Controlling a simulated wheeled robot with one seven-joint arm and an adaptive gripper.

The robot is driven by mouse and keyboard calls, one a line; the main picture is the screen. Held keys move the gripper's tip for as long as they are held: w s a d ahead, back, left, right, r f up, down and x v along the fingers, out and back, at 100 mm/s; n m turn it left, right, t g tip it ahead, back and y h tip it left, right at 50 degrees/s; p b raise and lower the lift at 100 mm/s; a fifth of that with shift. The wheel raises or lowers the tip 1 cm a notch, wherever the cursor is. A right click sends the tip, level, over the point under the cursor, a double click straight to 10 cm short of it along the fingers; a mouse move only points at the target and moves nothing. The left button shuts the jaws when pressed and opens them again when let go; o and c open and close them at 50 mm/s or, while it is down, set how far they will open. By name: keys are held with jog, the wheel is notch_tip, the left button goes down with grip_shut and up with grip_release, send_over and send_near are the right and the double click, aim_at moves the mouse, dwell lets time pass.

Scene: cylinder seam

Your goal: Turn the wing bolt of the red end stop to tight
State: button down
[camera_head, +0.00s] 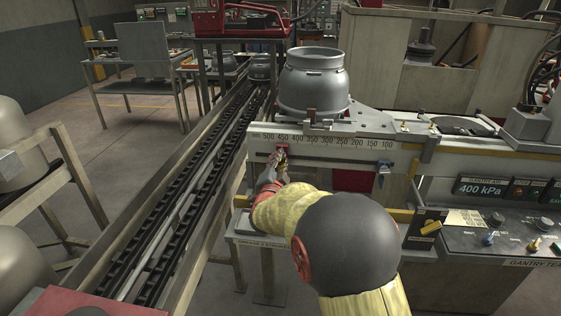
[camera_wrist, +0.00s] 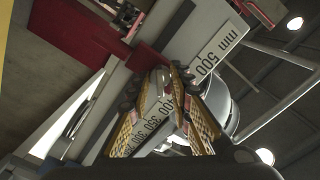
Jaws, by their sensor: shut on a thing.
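The red end stop (camera_head: 284,147) sits on the front of the scaled rail, near the 450 mark, in the head view. In the wrist view, the yellow-patterned fingers of my gripper (camera_wrist: 166,82) close around a small pale metal part, the wing bolt (camera_wrist: 163,77). Its wings are mostly hidden between the fingers, so its angle is hard to tell.
The rail scale (camera_head: 325,141) reads 500 to 100 from left to right. A grey metal vessel (camera_head: 314,82) stands above it. A blue-handled part (camera_head: 384,170) hangs farther right, beside a control panel (camera_head: 500,225). A conveyor (camera_head: 185,195) runs along the left.

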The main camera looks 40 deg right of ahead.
jog(key=m, duration=0.5)
jog(key=shift+f+m, duration=0.15)
jog(key=shift+m, duration=0.15)
dwell(0.4)
jog(key=c, duration=2)
grip_release()
jog(key=shift+o, duration=0.2)
jog(key=v, duration=1.2)
